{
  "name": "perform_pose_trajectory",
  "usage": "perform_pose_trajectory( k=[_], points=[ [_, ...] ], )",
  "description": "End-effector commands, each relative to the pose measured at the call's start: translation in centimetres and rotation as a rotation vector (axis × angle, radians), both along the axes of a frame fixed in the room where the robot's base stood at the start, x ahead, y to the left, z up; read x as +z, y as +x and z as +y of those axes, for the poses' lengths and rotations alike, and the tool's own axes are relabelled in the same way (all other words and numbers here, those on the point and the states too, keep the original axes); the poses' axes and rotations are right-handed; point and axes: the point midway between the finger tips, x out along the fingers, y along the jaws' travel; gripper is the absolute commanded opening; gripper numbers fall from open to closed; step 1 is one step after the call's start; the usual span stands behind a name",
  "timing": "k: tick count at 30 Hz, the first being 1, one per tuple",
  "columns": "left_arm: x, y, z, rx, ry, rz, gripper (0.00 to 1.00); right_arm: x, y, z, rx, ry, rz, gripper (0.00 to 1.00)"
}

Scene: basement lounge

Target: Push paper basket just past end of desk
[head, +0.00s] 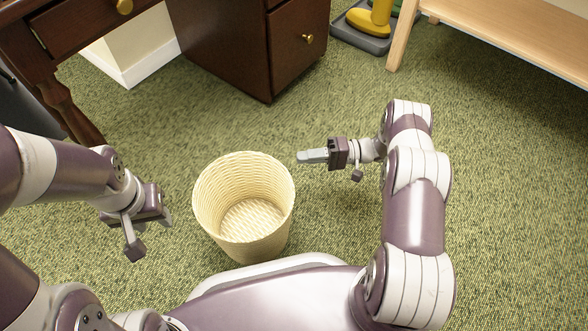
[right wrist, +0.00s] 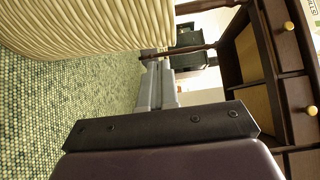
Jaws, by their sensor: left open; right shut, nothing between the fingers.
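The paper basket (head: 243,205) is a cream woven round bin, upright and empty on the carpet in front of my base. It also shows large at the upper left of the right wrist view (right wrist: 80,25). The dark wooden desk (head: 235,45) stands beyond it, with brass knobs. It also shows at the right of the right wrist view (right wrist: 265,65). My right gripper (head: 302,156) is shut and empty, just right of the basket's rim with a small gap. My left gripper (head: 152,222) is open and empty, left of the basket and apart from it.
A light wooden bench or shelf (head: 500,35) stands at the upper right. A grey tray with a yellow object (head: 370,22) lies on the floor beside its leg. The green carpet (head: 330,115) between basket and desk is clear.

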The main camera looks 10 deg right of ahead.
Motion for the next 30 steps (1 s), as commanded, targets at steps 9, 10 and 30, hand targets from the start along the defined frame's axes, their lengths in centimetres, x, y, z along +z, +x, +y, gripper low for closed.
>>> perform_pose_trajectory(
  k=[9,10,30],
  points=[
    [-2.0,0.0,0.0,0.0,0.0,0.001,0.43,-0.2,-2.0,3.9,-0.001,-0.001,-0.001,0.0],
    [-2.1,0.0,0.0,0.0,0.0,0.001,0.43,-0.2,-2.1,4.1,-0.001,-0.001,0.0,0.0],
    [1.5,0.0,0.0,0.0,0.0,0.0,0.43,0.7,-4.8,8.8,0.005,0.002,0.005,0.0]
  ],
)
